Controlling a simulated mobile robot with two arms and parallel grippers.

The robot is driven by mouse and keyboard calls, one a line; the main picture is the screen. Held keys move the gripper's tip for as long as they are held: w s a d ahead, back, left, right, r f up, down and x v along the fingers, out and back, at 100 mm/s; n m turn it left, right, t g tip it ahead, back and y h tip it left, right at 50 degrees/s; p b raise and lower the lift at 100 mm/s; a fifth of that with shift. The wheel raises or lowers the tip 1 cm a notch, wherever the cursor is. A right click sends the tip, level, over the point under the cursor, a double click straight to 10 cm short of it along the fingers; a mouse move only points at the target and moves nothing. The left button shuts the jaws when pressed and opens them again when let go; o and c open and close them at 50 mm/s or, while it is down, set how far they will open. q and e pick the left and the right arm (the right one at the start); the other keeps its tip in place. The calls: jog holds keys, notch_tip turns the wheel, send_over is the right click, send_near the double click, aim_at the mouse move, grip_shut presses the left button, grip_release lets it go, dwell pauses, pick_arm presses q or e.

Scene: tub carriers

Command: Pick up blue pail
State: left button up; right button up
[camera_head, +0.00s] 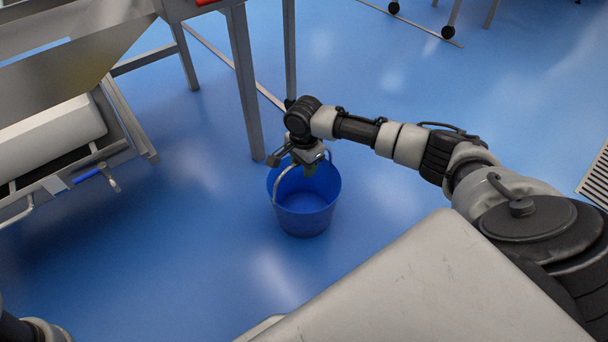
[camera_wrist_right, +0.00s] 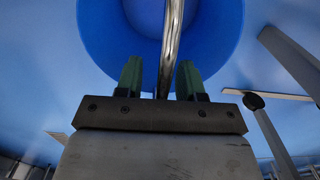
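The blue pail (camera_head: 305,215) stands upright on the blue floor in the head view, with its open top facing up. Its metal handle (camera_head: 283,180) is raised over the rim. My right gripper (camera_head: 310,168) is above the pail's far rim, at the handle. In the right wrist view the handle (camera_wrist_right: 172,45) runs between the two green fingers of the gripper (camera_wrist_right: 160,78), with a gap on each side. The fingers are open. The pail (camera_wrist_right: 105,35) fills the space behind them. My left gripper is out of view.
A metal frame with a leg (camera_head: 243,85) stands just behind the pail.

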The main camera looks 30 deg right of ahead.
dwell(0.4)
grip_shut()
dwell(1.3)
